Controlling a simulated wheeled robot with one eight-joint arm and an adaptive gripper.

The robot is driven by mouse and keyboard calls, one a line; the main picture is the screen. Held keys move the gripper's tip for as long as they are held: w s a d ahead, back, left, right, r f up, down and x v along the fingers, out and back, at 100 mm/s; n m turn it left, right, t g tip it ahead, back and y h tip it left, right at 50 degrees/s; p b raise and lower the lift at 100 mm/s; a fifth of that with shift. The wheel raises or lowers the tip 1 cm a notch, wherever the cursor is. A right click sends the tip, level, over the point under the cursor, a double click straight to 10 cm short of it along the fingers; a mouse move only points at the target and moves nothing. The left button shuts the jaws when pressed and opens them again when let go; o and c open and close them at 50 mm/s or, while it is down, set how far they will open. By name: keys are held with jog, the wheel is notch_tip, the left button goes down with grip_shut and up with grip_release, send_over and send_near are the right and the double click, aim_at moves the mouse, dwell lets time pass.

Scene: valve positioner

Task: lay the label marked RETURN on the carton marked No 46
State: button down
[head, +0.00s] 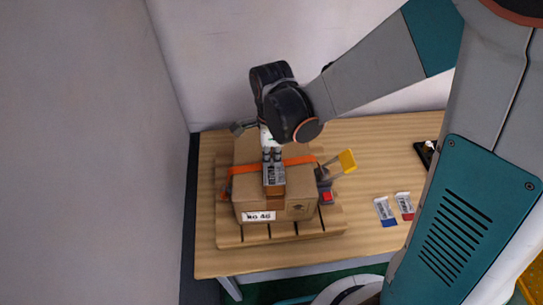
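The carton marked No 46 (301,206) is a brown box on a wooden pallet, with its white number plate facing front and an orange strap across its top. My gripper (273,165) points down over the middle of the carton. A small grey piece with dark markings shows at its fingertips, over the carton's top. I cannot tell whether this is a label or part of the gripper, or whether the fingers are shut. Two small labels lie on the table: one with a blue end (384,210), one with a red end (404,205). Their words are too small to read.
The wooden pallet (235,233) stands on the wooden table (370,155). A yellow-ended tool or lever (347,160) and a red part (327,197) are at the carton's right. A dark device (427,152) lies at the far right. Walls rise behind and left.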

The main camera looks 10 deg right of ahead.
jog(key=shift+f+b, duration=0.5)
jog(key=shift+b, duration=0.3)
dwell(1.4)
jog(key=c, duration=2.3)
grip_release()
jog(key=o, duration=0.6)
jog(key=shift+r, duration=0.15)
notch_tip(320, 180, up, 12)
jog(key=f, duration=0.1)
jog(key=s+d+f+n+t+b, duration=0.2)
jog(key=s+d+f+n+b, duration=0.1)
jog(key=n, duration=0.3)
jog(key=s+d+f+n+t+b, duration=0.2)
jog(key=s+d+f+n+b, duration=0.1)
jog(key=d+n+b, duration=0.2)
jog(key=s+d+f+n+t+b, duration=0.3)
jog(key=s+d+n+b, duration=0.1)
jog(key=n, duration=0.4)
jog(key=shift+b, duration=0.85)
